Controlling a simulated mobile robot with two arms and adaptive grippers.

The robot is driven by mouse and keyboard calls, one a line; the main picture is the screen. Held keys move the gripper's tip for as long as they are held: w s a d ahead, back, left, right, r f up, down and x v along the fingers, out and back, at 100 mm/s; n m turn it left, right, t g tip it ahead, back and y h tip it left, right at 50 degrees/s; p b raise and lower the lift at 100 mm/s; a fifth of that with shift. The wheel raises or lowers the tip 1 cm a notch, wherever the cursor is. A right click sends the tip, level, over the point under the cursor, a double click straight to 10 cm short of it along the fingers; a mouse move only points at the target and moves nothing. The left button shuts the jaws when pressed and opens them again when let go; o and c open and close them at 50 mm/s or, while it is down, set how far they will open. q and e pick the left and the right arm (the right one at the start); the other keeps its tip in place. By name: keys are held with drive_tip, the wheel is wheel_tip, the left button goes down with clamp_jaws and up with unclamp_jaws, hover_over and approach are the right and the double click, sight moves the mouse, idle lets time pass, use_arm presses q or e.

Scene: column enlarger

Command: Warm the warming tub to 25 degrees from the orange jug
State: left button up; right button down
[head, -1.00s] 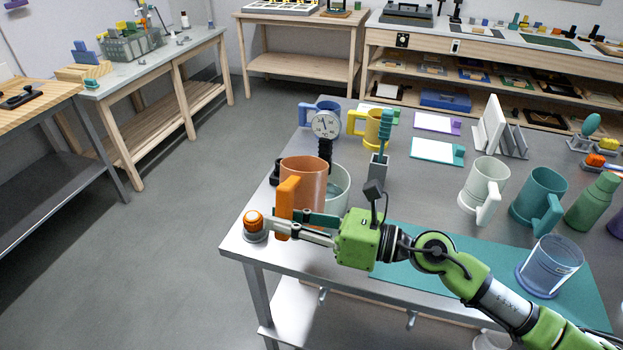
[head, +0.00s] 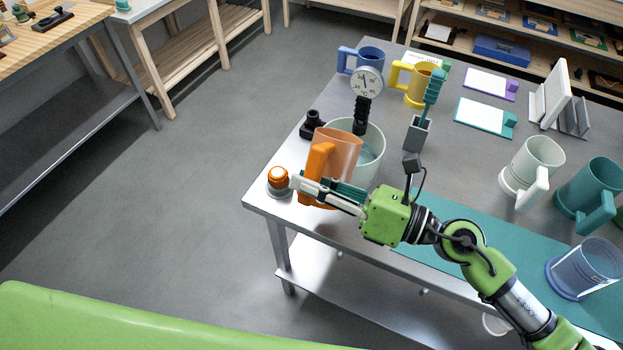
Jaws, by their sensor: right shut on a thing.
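The orange jug (head: 343,157) is at the near left corner of the steel table. My right gripper (head: 312,189) is shut on its upright orange handle. The jug leans a little to the right, its rim by the near side of the warming tub, a pale round vessel (head: 372,166) with clear liquid inside. The jug hides part of the tub. I cannot see any stream or what is in the jug. A round white dial thermometer (head: 367,82) stands at the tub's back; its reading is too small to tell. My left gripper is not in view.
An orange-topped knob (head: 278,179) is close left of the jug. A dark grey holder (head: 417,133) with a teal-handled tool stands right of the tub. Blue (head: 369,60) and yellow (head: 421,85) mugs stand behind; a white mug (head: 535,162) and a teal mug (head: 590,187) stand right.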

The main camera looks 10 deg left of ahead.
sight(314, 161)
drive_tip(key=r+p, duration=0.1)
drive_tip(key=r+m+p, duration=0.1)
drive_tip(key=p, duration=0.1)
drive_tip(key=shift+w+d+r, duration=0.1)
drive_tip(key=shift+w+r, duration=0.15)
drive_tip(key=shift+w, duration=0.15)
drive_tip(key=r+p, duration=0.1)
drive_tip(key=r+m+p, duration=0.1)
drive_tip(key=p, duration=0.1)
drive_tip(key=shift+w+d+m, duration=0.1)
drive_tip(key=shift+w+m, duration=0.15)
drive_tip(key=shift+m, duration=0.05)
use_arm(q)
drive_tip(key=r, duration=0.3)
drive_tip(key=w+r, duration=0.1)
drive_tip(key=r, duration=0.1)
use_arm(e)
drive_tip(key=shift+f, duration=0.2)
